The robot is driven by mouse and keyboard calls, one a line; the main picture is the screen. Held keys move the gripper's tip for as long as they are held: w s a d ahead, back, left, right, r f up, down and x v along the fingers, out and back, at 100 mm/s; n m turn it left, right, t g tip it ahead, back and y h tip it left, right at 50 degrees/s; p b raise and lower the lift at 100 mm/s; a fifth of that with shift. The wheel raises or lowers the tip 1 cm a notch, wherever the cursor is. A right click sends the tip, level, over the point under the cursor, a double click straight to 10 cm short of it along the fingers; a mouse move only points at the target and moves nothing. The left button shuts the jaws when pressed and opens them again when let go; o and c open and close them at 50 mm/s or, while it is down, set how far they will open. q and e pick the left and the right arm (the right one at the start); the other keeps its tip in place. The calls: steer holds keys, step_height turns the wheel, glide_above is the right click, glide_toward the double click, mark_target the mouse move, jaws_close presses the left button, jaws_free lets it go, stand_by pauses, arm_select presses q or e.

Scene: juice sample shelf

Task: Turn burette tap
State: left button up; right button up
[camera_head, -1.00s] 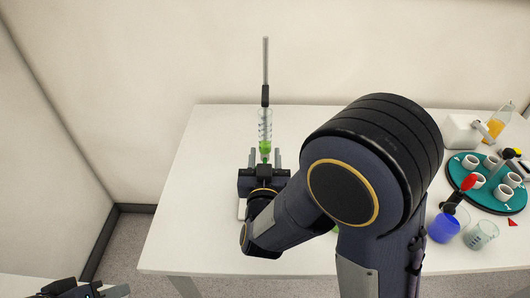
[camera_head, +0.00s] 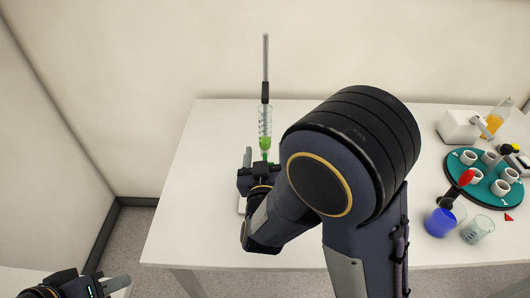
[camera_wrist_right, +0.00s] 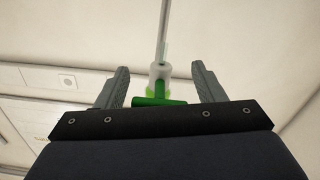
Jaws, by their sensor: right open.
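The burette (camera_head: 265,120) stands upright at the back left of the table, with green liquid low in its tube. Its green tap (camera_wrist_right: 160,101) shows in the right wrist view, with the handle lying across the picture. My right gripper (camera_wrist_right: 161,80) is open, with one grey finger on each side of the tap and visible gaps between. In the head view my right gripper (camera_head: 257,157) is just in front of the burette's lower end and hides its lower part. My left gripper (camera_head: 108,287) is partly in view at the bottom left, away from the burette; its jaw opening is unclear.
At the right of the table are a teal round tray (camera_head: 493,197) with several white cups, a blue beaker (camera_head: 441,222), a clear beaker (camera_head: 477,229) and a flask of orange liquid (camera_head: 494,120). My right arm covers the table's middle. The left part of the table is clear.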

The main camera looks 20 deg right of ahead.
steer(key=b+v, duration=0.1)
steer(key=v, duration=0.6)
steer(key=shift+s, duration=0.25)
steer(key=shift+a, duration=0.1)
